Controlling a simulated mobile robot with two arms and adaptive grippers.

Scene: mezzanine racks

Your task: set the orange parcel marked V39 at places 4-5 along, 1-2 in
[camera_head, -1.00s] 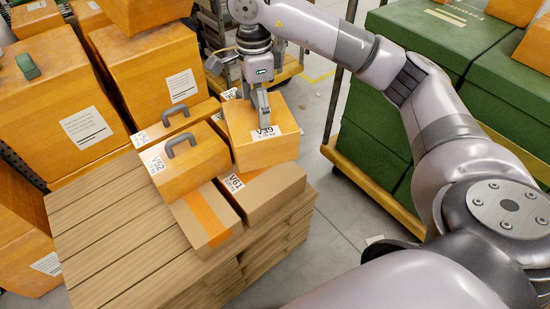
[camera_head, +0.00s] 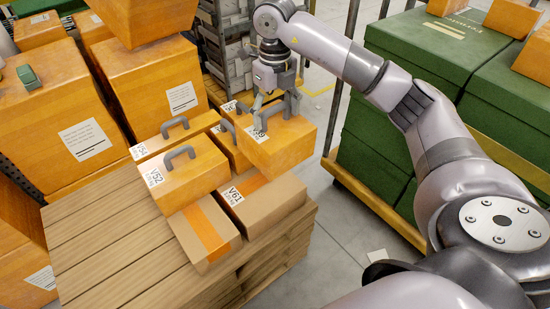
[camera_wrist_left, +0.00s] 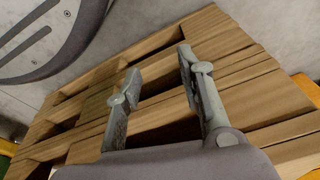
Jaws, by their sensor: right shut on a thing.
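The orange parcel V39 (camera_head: 285,146) is in my right gripper (camera_head: 276,116), in the head view. The gripper comes down on it from above, and its fingers partly hide the label. The parcel appears raised, over the far right corner of the wooden pallet stack (camera_head: 110,230). Behind and left of it stands another orange case with a grey handle, partly hidden. My left gripper (camera_wrist_left: 158,62) shows only in the left wrist view; its fingers are apart and empty, over wooden slats (camera_wrist_left: 240,75).
On the pallet stand orange case V52 (camera_head: 188,178), orange case V54 (camera_head: 172,141), brown carton V61 (camera_head: 270,206) and a carton with orange tape (camera_head: 197,240). The pallet's left part is bare. A trolley of green boxes (camera_head: 375,155) stands to the right.

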